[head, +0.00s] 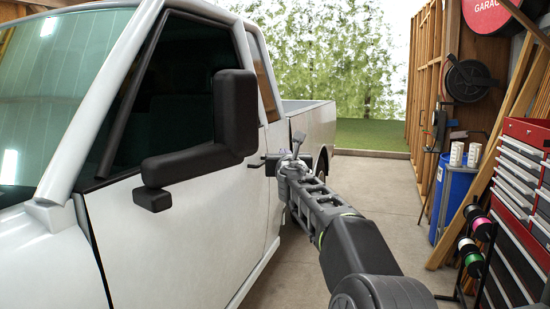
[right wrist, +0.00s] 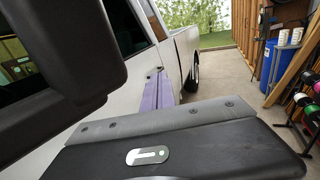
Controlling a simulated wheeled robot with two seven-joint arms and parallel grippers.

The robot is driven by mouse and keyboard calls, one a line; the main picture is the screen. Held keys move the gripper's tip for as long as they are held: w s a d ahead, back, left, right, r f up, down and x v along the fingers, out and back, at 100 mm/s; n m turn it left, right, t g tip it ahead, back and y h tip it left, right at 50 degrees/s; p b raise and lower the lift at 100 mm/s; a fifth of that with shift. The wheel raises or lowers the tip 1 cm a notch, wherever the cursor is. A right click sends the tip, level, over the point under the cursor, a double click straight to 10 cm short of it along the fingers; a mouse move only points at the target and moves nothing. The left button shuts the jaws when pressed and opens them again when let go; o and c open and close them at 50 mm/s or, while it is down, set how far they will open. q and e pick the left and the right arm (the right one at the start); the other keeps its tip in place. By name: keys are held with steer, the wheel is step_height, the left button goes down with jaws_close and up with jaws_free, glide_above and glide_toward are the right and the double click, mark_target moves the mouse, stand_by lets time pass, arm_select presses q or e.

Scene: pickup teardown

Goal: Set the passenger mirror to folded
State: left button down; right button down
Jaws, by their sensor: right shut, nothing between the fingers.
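The passenger mirror (head: 236,108) is a black housing on a bent black arm, on the side of the white pickup (head: 180,235). In the head view it stands out from the door beside the window. In the right wrist view its dark housing (right wrist: 65,40) fills the upper left, close to the camera. My right gripper (head: 297,147) is shut and empty. It is to the right of the mirror and lower in the picture, with a visible gap between them. Its fingertips are small and hard to make out. My left gripper is not in view.
A red tool chest (head: 520,195), a blue barrel (head: 453,200) and spool rack (head: 472,255) stand along the right side. Bare concrete floor (head: 375,190) lies between them and the truck. The dark door handle (head: 257,164) is near my right gripper in the picture.

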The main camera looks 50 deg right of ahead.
steer(key=s+f, duration=0.1)
steer(key=s, duration=0.5)
steer(key=shift+d+b, duration=0.2)
steer(key=shift+b, duration=0.2)
steer(key=shift+s, duration=0.1)
